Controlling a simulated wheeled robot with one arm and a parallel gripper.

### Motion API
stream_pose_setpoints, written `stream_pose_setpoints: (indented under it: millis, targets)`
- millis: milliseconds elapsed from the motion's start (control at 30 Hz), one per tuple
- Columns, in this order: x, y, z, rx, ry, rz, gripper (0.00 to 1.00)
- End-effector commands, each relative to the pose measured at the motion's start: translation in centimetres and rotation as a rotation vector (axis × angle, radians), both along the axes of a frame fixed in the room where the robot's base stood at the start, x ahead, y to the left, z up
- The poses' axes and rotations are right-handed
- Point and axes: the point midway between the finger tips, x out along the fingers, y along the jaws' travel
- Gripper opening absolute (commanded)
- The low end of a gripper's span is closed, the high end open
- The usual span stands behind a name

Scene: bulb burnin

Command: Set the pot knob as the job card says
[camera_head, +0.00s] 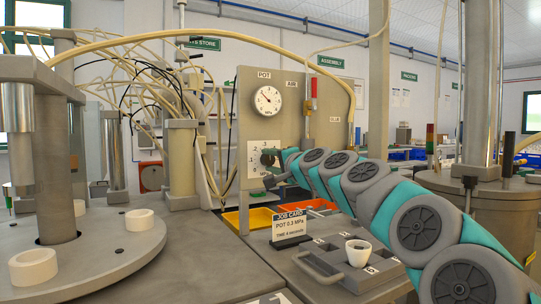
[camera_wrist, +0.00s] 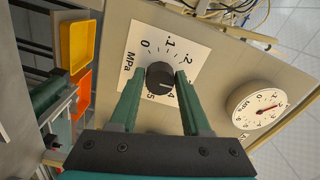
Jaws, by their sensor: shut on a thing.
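The black pot knob (camera_wrist: 160,76) sits on a white dial plate (camera_wrist: 136,68) marked in MPa. My gripper (camera_wrist: 161,82) is shut on the knob, one finger on each side. In the head view my gripper (camera_head: 272,160) meets the dial plate (camera_head: 254,152) on the upright panel. A white line on the knob points right in the wrist view, between .2 and .4; my right finger hides that part of the scale. The job card (camera_head: 290,228) reads POT 0.3 MPa, TIME 4 seconds. The POT gauge (camera_head: 267,101) is above the dial; it also shows in the wrist view (camera_wrist: 257,106).
A red-handled valve (camera_head: 313,92) is right of the gauge on the panel. Yellow (camera_head: 246,219) and orange bins stand below it. A grey tray (camera_head: 338,279) with a white cup (camera_head: 358,252) is in front. A round plate (camera_head: 90,250) with white rings is at left.

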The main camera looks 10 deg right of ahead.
Motion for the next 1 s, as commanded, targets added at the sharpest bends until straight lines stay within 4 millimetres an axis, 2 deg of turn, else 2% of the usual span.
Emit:
stream_pose_setpoints:
  millis: [633,667,900,1000]
  targets:
    - [0.03,-0.04,-0.06,0.045,0.014,-0.001,0.0]
    - [0.04,-0.04,-0.07,0.045,0.014,-0.001,0.51]
    - [0.03,-0.02,-0.03,0.045,0.014,-0.001,0.77]
    - [0.03,-0.02,-0.03,0.045,0.014,-0.001,0.77]
